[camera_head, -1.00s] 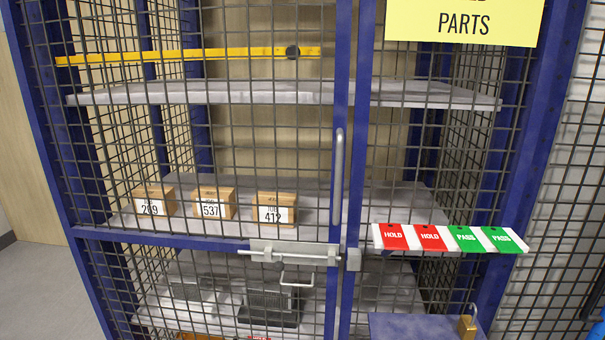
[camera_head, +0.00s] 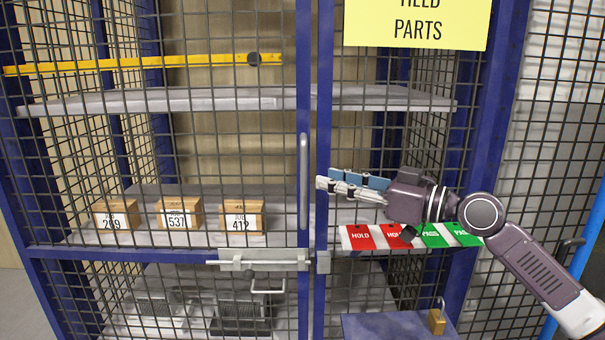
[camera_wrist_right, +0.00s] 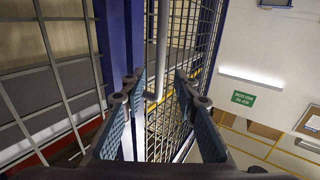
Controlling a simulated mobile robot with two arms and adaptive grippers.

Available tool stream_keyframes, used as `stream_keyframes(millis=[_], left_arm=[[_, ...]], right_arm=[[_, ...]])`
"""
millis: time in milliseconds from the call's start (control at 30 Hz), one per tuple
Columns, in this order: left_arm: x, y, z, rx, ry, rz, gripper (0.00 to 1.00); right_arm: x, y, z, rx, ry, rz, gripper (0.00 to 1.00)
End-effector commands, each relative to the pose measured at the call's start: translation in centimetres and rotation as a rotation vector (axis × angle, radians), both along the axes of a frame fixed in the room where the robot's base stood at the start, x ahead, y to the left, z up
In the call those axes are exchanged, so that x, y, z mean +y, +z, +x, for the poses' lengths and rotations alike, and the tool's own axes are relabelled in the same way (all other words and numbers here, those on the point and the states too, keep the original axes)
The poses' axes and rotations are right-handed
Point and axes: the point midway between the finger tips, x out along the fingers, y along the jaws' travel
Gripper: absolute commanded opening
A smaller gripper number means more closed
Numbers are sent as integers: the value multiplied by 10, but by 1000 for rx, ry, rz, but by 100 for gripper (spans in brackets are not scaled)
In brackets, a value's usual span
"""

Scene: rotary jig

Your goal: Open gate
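The gate (camera_head: 170,150) is a blue-framed mesh door on the cage; it stands closed. Its vertical grey handle (camera_head: 304,170) is on the right edge of the door frame. A slide bolt (camera_head: 258,261) sits below it, beside a small catch (camera_head: 322,262) on the post; I cannot tell whether the rod enters the catch. My right gripper (camera_head: 327,184) points left, just right of the handle. In the right wrist view the fingers are open (camera_wrist_right: 162,92), and the handle (camera_wrist_right: 160,50) shows between or just beyond them. My left gripper is not in view.
A brass padlock (camera_head: 437,321) is at a blue ledge (camera_head: 385,327) at lower right. A strip of red HOLD and green PASS tags (camera_head: 410,236) lies below my right arm. Boxes (camera_head: 180,213) stand on a shelf behind the mesh. A yellow sign (camera_head: 417,22) is above.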

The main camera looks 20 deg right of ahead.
Motion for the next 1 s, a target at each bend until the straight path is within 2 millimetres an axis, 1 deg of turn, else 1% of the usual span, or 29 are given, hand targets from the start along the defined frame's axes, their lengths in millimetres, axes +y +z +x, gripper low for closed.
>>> stream_keyframes(millis=[33,200,300,433,600,833,867,1000], left_arm=[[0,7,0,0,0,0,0],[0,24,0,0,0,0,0],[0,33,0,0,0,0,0],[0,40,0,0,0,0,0],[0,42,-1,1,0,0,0],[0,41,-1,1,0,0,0],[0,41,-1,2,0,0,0],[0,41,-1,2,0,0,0]], right_arm=[[4,4,4,0,2,4,28],[22,6,24,1,3,4,28],[33,5,36,2,3,2,28],[42,3,49,3,2,3,28],[48,0,55,2,1,-1,28],[48,-1,56,2,1,-1,28],[48,-1,56,2,1,-1,26],[48,-1,56,2,1,-1,11]])
